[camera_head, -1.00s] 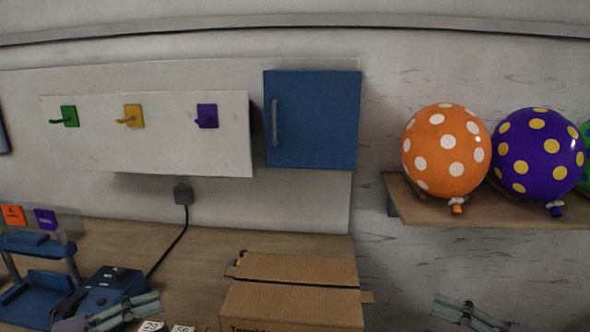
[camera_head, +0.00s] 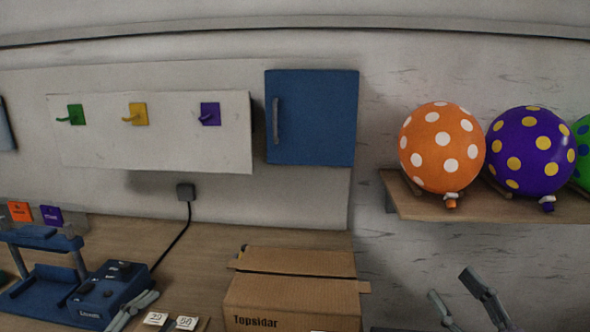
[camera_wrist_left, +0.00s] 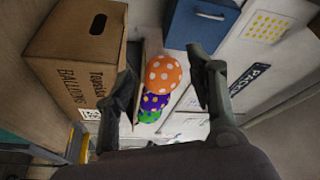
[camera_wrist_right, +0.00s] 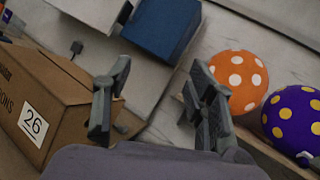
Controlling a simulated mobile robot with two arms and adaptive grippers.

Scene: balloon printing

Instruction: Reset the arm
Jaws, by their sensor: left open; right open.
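My left gripper (camera_head: 140,305) shows only in part at the bottom of the head view, in front of the blue machine. In the left wrist view (camera_wrist_left: 161,62) its two fingers are spread with nothing between them. My right gripper (camera_head: 450,283) is at the bottom right of the head view, below the balloon shelf and right of the cardboard box, fingers apart and pointing up. In the right wrist view (camera_wrist_right: 160,64) its fingers are apart and empty. Neither gripper touches anything that I can see.
A cardboard box (camera_head: 292,298) stands on the desk between the grippers. The blue machine (camera_head: 106,290) is at left. Orange (camera_head: 442,147) and purple (camera_head: 530,150) balloons sit on a wall shelf (camera_head: 405,203). A blue cabinet (camera_head: 315,117) and hooks (camera_head: 137,115) are on the wall.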

